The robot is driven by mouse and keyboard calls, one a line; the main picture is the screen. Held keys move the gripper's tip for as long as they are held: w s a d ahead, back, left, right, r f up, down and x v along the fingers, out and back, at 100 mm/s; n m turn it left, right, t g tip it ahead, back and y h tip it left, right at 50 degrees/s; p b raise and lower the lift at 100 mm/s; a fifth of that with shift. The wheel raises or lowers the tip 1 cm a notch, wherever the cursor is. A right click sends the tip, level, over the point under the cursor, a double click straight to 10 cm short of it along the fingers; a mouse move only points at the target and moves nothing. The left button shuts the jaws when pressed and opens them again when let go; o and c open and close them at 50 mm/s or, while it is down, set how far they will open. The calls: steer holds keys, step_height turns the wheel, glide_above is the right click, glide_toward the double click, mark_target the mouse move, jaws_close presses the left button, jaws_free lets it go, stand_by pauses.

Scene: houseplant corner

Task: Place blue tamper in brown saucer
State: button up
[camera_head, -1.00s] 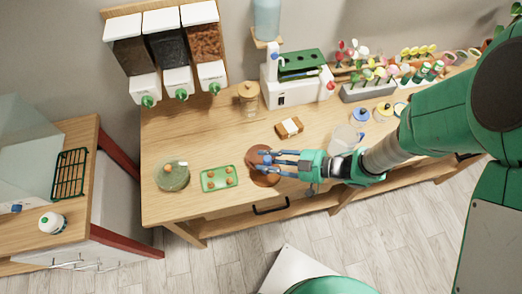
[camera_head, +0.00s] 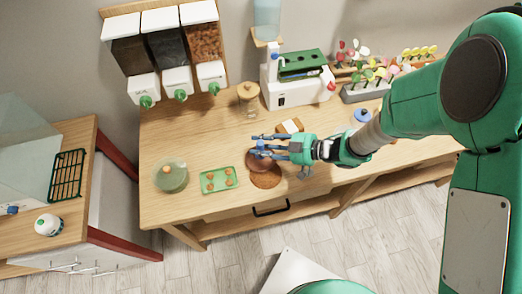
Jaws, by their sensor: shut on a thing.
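The brown saucer (camera_head: 258,164) is at the front middle of the wooden table, partly hidden by my gripper. A lighter brown round mat (camera_head: 266,180) shows just below the saucer in the picture. Whether the saucer is lifted or only shifted is hard to tell. A round blue piece with a knob, probably the blue tamper (camera_head: 361,116), stands farther right on the table, just above my forearm and apart from my gripper.
A small brown-and-white block (camera_head: 289,126) is just behind my gripper. A white machine (camera_head: 293,93) and a lidded jar (camera_head: 248,98) stand behind.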

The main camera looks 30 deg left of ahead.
steer(key=shift+d+f+b, duration=0.1)
steer(key=shift+f+b, duration=0.3)
steer(key=shift+f, duration=1.15)
steer(key=shift+f, duration=0.1)
steer(key=o, duration=1.1)
steer(key=shift+o, duration=0.2)
steer(key=shift+d, duration=0.1)
steer(key=shift+w+d+r, duration=0.1)
steer(key=shift+d+r, duration=0.3)
steer(key=shift+d, duration=0.15)
steer(key=p+v, duration=0.3)
steer(key=v, duration=0.7)
steer(key=shift+d+r, duration=0.15)
steer(key=shift+d, duration=0.1)
